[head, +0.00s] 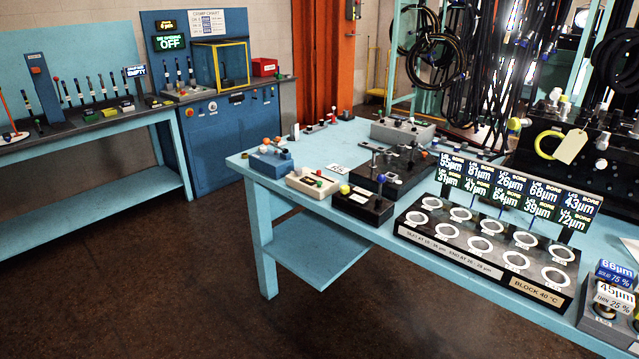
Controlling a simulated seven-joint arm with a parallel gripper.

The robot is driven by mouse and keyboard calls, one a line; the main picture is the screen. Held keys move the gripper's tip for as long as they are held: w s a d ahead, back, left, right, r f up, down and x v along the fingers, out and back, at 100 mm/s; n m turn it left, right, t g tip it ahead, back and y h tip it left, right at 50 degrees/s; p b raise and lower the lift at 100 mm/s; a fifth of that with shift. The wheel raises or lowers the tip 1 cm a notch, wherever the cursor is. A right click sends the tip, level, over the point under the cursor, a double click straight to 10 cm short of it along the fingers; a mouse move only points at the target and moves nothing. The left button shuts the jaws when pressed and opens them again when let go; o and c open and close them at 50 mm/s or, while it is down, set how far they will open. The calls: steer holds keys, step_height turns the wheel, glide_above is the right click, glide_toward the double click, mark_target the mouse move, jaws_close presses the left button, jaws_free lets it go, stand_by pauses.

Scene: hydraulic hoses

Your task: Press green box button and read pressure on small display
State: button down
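A small dark display (167,26) with yellow characters is fixed high on the blue back panel; its text is too small to read surely. Below it a larger display (170,42) shows OFF in green. A grey box (187,95) with small coloured knobs sits beneath them on the blue cabinet. On the near light-blue table, a cream box (309,186) carries small red and green buttons. I cannot tell which box the task's green button belongs to. My gripper is not in view.
The blue cabinet (226,143) stands against the wall, with a yellow-framed clear case (220,66) on top. The near table (262,222) holds a black block (484,252) with ringed holes and several displays behind it. Dark floor (150,275) lies open between the benches.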

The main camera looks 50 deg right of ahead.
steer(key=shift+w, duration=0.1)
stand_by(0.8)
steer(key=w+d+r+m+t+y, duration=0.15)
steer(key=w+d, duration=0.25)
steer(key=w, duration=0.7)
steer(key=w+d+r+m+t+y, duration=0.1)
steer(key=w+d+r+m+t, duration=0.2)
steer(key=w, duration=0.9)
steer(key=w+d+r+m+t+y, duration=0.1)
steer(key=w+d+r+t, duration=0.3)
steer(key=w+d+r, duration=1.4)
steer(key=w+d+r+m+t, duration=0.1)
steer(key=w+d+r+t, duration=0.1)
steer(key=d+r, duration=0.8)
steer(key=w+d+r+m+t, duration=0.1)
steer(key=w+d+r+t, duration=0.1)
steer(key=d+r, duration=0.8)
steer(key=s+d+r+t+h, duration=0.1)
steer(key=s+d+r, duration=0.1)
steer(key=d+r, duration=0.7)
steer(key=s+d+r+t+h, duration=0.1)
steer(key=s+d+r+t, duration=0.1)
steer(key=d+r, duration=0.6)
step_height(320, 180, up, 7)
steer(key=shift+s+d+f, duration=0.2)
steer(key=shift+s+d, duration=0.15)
